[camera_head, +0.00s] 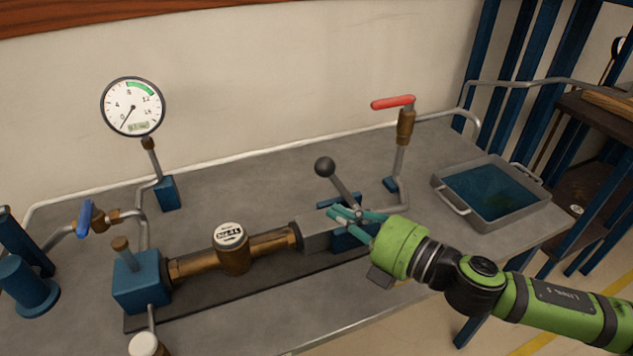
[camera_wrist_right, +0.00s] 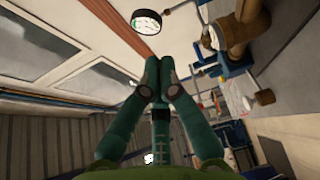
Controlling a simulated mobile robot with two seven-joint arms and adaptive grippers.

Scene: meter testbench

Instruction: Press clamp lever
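The clamp lever (camera_head: 345,186) is a grey rod with a dark ball knob (camera_head: 325,167), tilted up and to the left. It rises from the clamp block (camera_head: 320,230) at the right end of the brass meter (camera_head: 232,250). My right gripper (camera_head: 345,214) is beside the lever's lower part, over the clamp; contact cannot be told. In the right wrist view its teal fingers (camera_wrist_right: 158,82) are together at the tips with nothing seen between them. The lever is not seen in that view. My left gripper is not in view.
A pressure gauge (camera_head: 132,106) and blue-handled valve (camera_head: 85,218) stand at the left. A red-handled valve (camera_head: 393,102) rises behind the clamp. A tray of water (camera_head: 450,197) sits at the right. The bench (camera_head: 250,196) is clear behind the meter.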

